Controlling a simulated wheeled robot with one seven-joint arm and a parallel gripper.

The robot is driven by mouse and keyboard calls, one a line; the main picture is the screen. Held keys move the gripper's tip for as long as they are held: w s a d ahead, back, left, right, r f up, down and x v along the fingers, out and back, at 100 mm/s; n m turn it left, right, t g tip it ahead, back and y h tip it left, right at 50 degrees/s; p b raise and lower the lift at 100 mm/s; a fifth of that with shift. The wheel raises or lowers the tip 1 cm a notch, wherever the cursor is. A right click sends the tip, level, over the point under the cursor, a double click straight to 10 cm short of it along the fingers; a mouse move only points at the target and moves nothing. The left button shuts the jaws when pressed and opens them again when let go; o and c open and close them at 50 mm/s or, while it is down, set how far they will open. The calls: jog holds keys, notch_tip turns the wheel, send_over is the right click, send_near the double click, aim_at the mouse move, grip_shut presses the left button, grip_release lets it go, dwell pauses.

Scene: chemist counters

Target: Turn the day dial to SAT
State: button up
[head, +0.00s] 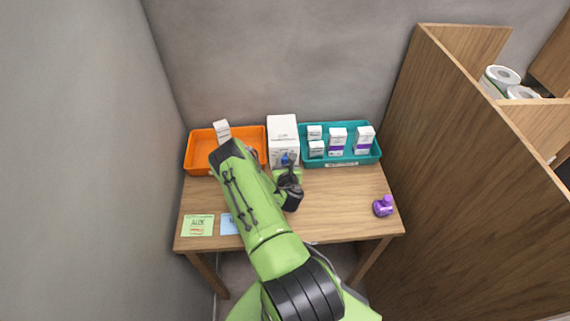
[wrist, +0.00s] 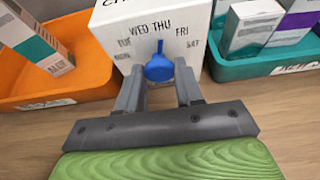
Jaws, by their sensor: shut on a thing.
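The day dial (wrist: 158,69) is a blue knob on the front of a white box (wrist: 115,18), ringed by the words MON, TUE, WED, THU, FRI and SAT. Its narrow pointer tip stands nearly straight up, just below THU. SAT is at the right of the ring. My gripper (wrist: 159,82) is shut on the knob, one grey finger on each side. In the head view the white box (head: 283,128) stands at the back of the table, with the blue dial (head: 286,158) low on its front, partly hidden by my gripper (head: 288,170).
An orange tray (head: 196,151) with a small carton (head: 222,129) is left of the box. A teal tray (head: 374,153) with several cartons is close on its right. A purple bottle (head: 383,206) stands at the table's right. A green card (head: 198,225) lies front left.

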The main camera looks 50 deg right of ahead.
jog(key=shift+c, duration=0.2)
jog(key=shift+m+t+y+p, duration=0.45)
jog(key=shift+m+t, duration=0.25)
jog(key=shift+m, duration=0.3)
jog(key=shift+s+d+m+t+y, duration=0.15)
jog(key=shift+m+t+y, duration=0.35)
jog(key=shift+m, duration=0.4)
jog(key=m+t+b, duration=0.2)
jog(key=m, duration=0.2)
jog(key=shift+f+y, duration=0.1)
jog(key=shift+y, duration=0.25)
jog(key=shift+m+t+b, duration=0.3)
jog(key=shift+m, duration=0.1)
jog(key=o, duration=1)
jog(key=shift+s, duration=0.1)
